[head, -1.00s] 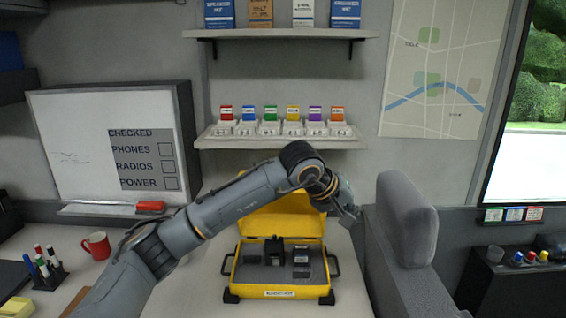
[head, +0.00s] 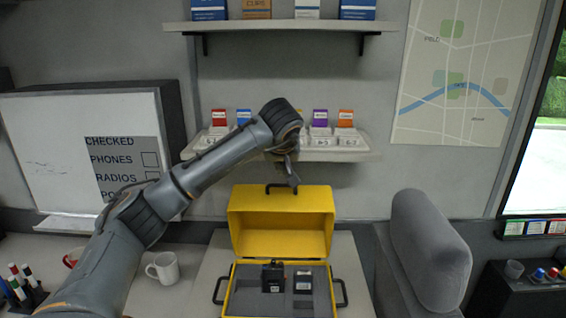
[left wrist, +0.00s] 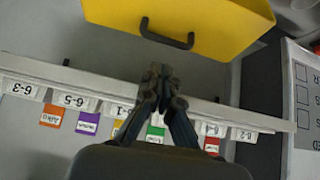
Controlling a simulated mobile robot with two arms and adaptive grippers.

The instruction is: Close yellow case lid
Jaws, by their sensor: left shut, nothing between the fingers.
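The yellow case (head: 233,290) stands on the light table below my arm in the head view. Its lid (head: 282,222) stands raised at the back, with a dark handle (head: 281,187) at its top edge. In the left wrist view the lid (left wrist: 215,28) and its handle (left wrist: 166,40) are at the top. My left gripper (head: 293,184) is above and behind the lid's top edge in the head view. Its fingers (left wrist: 160,72) are together and empty, apart from the handle in the left wrist view. My right gripper is not in view.
A black device (head: 272,277) and a smaller dark block (head: 303,282) sit in the case's grey foam. A white mug (head: 163,267) stands to the left. A shelf (head: 340,154) with coloured cards is behind my gripper. A grey seat (head: 428,250) is at the right.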

